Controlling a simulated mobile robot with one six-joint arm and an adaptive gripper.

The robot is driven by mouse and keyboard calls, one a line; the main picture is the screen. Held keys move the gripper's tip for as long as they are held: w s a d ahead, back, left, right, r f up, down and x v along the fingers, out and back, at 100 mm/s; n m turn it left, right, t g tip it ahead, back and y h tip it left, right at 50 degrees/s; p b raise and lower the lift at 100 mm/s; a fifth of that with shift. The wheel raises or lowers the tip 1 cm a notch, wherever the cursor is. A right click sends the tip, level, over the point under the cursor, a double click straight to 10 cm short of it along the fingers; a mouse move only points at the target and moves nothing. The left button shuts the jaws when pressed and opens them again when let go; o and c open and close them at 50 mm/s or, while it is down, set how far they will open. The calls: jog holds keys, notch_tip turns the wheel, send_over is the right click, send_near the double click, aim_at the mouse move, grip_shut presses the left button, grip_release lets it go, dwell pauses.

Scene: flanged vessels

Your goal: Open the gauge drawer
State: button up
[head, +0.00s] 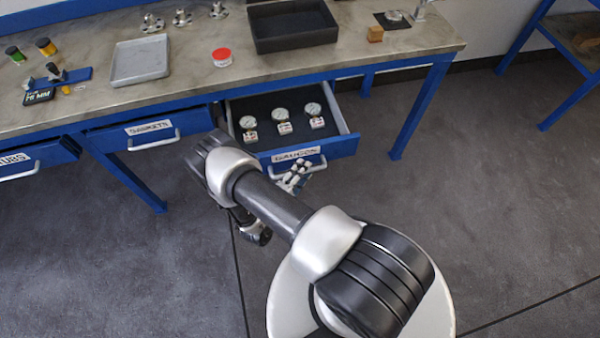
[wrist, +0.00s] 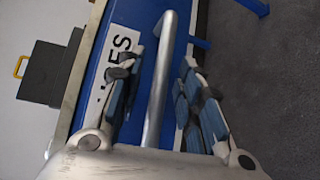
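The gauge drawer (head: 341,148) is blue and stands pulled out from under the bench, right of the gaskets drawer. Three round gauges (head: 280,115) lie on its dark lining. Its front has a white label and a silver bar handle (head: 312,168). My gripper (head: 294,178) is at this handle. In the wrist view, the handle bar (wrist: 160,85) runs between the two fingers of my gripper (wrist: 158,92), with a gap visible on each side. The fingers are apart and part of the label, ending in "ES", shows behind the left finger.
On the bench (head: 190,85) are a grey tray (head: 140,61), a red-lidded jar (head: 222,57) and a black bin (head: 291,27). The floor right of the drawer is clear.

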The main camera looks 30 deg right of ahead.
jog(key=v, duration=1.2)
jog(key=shift+s+f, duration=0.1)
